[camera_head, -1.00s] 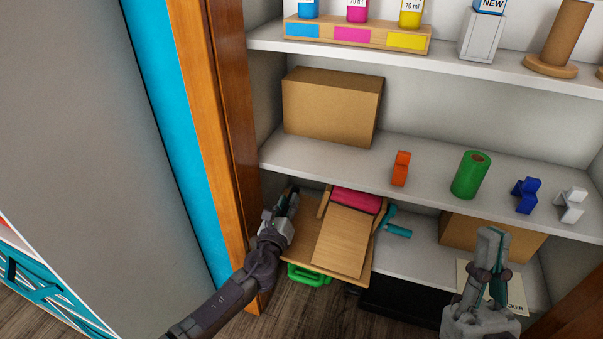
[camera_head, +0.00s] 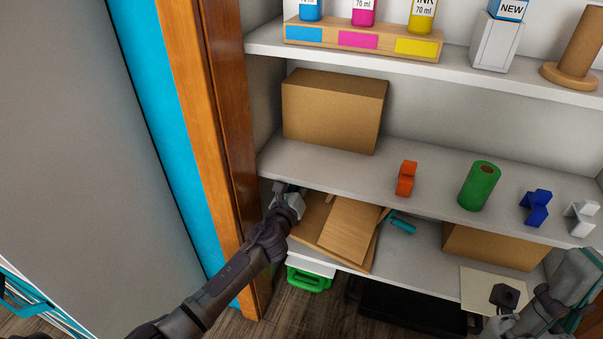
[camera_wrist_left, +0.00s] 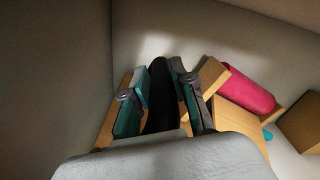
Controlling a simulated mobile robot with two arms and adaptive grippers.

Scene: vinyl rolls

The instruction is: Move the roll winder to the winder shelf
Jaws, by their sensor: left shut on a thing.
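The roll winder is a wooden frame with a sloping board (camera_head: 350,230) and a teal handle (camera_head: 402,224). It is at the left end of the lower shelf (camera_head: 420,270), partly under the shelf above, and its front juts past the shelf edge. Its pink roll shows in the left wrist view (camera_wrist_left: 245,88) but is hidden in the head view. My left gripper (camera_head: 287,196) is shut on the winder's left side; a black part (camera_wrist_left: 162,97) shows between its fingers. My right gripper (camera_head: 580,275) is at the lower right, away from the winder; its finger gap is unclear.
The shelf above holds a cardboard box (camera_head: 333,110), an orange piece (camera_head: 406,179), a green roll (camera_head: 479,186), and blue and white pieces. Another box (camera_head: 490,246) stands on the lower shelf's right. A wooden post (camera_head: 242,150) borders the left. A green-handled box (camera_head: 308,279) is below.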

